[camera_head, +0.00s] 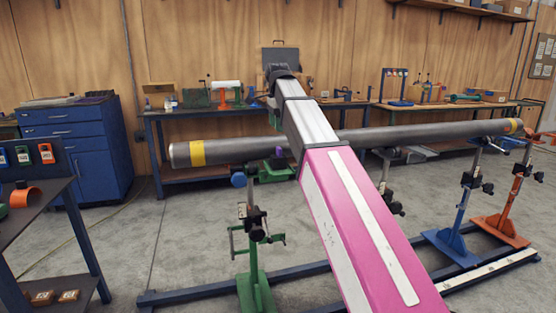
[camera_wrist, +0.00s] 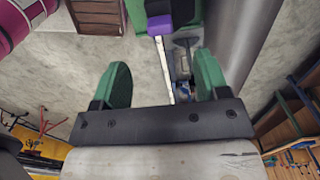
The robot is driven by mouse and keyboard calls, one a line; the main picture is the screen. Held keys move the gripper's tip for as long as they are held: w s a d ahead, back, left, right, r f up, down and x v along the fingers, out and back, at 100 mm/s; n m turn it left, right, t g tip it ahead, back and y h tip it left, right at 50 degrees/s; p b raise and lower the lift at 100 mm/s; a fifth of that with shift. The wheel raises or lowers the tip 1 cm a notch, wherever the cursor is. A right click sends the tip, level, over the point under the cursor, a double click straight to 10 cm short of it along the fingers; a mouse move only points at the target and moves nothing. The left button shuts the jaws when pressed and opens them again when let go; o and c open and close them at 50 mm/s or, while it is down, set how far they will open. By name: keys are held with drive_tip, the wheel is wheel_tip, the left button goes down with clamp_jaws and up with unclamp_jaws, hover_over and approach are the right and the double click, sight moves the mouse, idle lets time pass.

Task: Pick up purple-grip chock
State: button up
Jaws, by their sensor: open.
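The purple-grip chock shows in the wrist view as a purple block (camera_wrist: 159,24) with a dark part above it, near the top edge and partly cut off. In the head view a small purple piece (camera_head: 279,152) shows just below the pipe, beside my arm. My gripper (camera_wrist: 163,68) has two green fingers set wide apart with nothing between them. In the wrist view the purple grip lies beyond the fingertips, roughly in line with the gap, and does not touch them. In the head view my arm hides part of this area, and I cannot make out the fingers.
A long grey pipe (camera_head: 238,150) with yellow bands runs across the stands; it also passes the right finger's side in the wrist view (camera_wrist: 235,35). A green stand (camera_head: 254,285), blue stand (camera_head: 453,245) and orange stand (camera_head: 503,226) rise from a floor frame. A workbench stands behind.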

sight(279, 147)
drive_tip(key=f, duration=1)
drive_tip(key=shift+d+f, duration=0.2)
drive_tip(key=shift+d, duration=0.05)
drive_tip(key=c, duration=1.2)
